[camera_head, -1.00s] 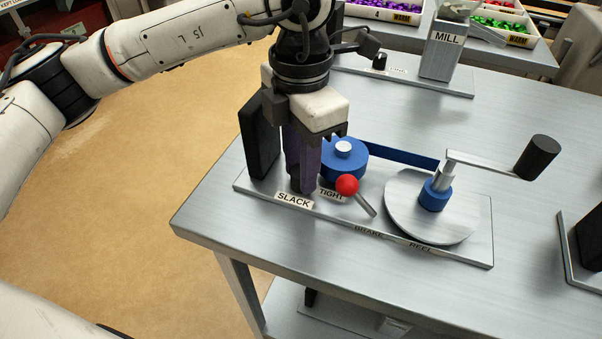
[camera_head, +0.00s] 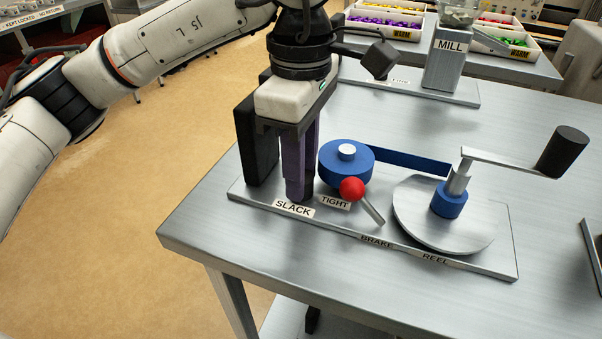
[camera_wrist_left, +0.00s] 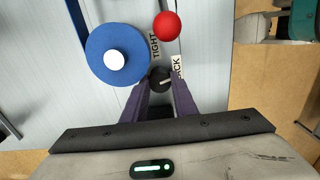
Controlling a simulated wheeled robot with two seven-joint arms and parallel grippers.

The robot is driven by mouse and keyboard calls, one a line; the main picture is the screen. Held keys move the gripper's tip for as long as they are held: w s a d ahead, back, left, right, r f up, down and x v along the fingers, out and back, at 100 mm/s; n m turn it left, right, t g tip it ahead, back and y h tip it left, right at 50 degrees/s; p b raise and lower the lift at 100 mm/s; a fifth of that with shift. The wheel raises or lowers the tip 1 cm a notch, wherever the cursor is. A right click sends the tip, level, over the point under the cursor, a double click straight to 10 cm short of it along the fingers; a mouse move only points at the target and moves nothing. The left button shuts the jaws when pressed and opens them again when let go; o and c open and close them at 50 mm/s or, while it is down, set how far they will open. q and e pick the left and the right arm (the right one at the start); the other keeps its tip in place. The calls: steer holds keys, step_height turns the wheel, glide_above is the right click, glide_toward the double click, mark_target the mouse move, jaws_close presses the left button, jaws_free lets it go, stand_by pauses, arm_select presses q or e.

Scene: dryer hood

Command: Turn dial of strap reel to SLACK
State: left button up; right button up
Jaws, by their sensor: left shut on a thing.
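The strap reel's plate (camera_head: 470,262) lies on the metal table, with a SLACK label (camera_head: 294,209) and a TIGHT label (camera_head: 335,202) near its left end. My left gripper (camera_head: 299,196) points down there, its purple fingers shut on the dial. In the wrist view the dial (camera_wrist_left: 160,78) is a small black knob between the fingertips. Its pale mark points right, towards the partly hidden SLACK label (camera_wrist_left: 179,68). The fingers hide most of the dial in the head view. My right gripper is not in view.
A red ball lever (camera_head: 352,189) stands close right of the fingers, by a blue drum (camera_head: 346,158). The reel disc (camera_head: 415,228) and crank handle (camera_head: 562,152) are farther right. A black block (camera_head: 256,140) stands left of the gripper. The MILL (camera_head: 448,60) is behind.

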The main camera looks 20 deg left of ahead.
arm_select(q)
steer(key=shift+m+b, duration=0.3)
steer(key=shift+m, duration=1)
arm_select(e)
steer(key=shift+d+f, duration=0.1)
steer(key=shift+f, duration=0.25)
arm_select(q)
steer(key=o, duration=1)
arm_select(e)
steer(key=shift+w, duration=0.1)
arm_select(q)
steer(key=shift+o, duration=0.2)
step_height(320, 180, up, 10)
steer(key=p, duration=0.2)
steer(key=shift+r, duration=0.2)
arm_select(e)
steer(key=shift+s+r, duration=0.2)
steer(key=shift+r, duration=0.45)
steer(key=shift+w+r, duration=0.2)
